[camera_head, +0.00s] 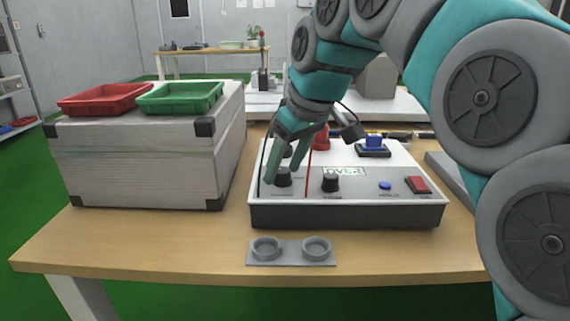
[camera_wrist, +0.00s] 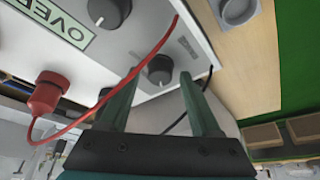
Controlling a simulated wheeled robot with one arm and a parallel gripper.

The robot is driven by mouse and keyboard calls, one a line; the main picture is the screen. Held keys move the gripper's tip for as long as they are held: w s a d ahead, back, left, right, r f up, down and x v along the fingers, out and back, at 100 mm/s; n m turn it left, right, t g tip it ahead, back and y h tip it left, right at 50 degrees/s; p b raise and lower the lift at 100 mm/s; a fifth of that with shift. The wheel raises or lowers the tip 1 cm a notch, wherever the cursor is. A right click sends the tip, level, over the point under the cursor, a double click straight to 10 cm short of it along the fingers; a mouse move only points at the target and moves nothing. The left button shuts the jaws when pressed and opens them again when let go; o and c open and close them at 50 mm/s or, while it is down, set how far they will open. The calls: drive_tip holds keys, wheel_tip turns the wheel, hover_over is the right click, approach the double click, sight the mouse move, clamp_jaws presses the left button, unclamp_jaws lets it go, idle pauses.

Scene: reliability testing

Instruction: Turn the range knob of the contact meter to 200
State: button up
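The contact meter (camera_head: 345,213) is a white-topped, dark-sided box on the wooden table. Its display (camera_head: 345,172) reads OVER. Two black knobs sit along its front: a left knob (camera_head: 283,177) and a right knob (camera_head: 330,183). My gripper (camera_head: 284,172) is open above the left knob, its fingers pointing down on either side. In the wrist view, the left knob (camera_wrist: 160,70) shows between the fingertips (camera_wrist: 160,76), with gaps on both sides; contact is not visible. The right knob (camera_wrist: 108,12) stands apart. Knob labels and settings are too small to read.
A red plug (camera_wrist: 47,93) with a red lead (camera_wrist: 105,98) and a black lead (camera_wrist: 184,118) run close to my fingers. A blue button (camera_head: 385,185) and red switch (camera_head: 417,184) are at right. A grey two-cup holder (camera_head: 291,258) lies in front; a grey case (camera_head: 140,165) stands left.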

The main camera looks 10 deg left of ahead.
clamp_jaws()
drive_tip(key=shift+m, duration=0.3)
idle(0.3)
drive_tip(key=shift+r+m+t, duration=0.1)
drive_tip(key=shift+m+t, duration=0.3)
drive_tip(key=shift+m, duration=0.6)
drive_tip(key=m+h+p, duration=0.1)
drive_tip(key=m, duration=0.2)
drive_tip(key=shift+s+t+h, duration=0.1)
drive_tip(key=shift+t+h, duration=0.2)
drive_tip(key=shift+t, duration=0.1)
drive_tip(key=m+h+p, duration=0.1)
drive_tip(key=m, duration=0.3)
drive_tip(key=shift+a+t, duration=0.2)
drive_tip(key=shift+t, duration=0.1)
drive_tip(key=shift+m+h+p, duration=0.35)
drive_tip(key=shift+m+h, duration=0.25)
drive_tip(key=shift+m, duration=0.5)
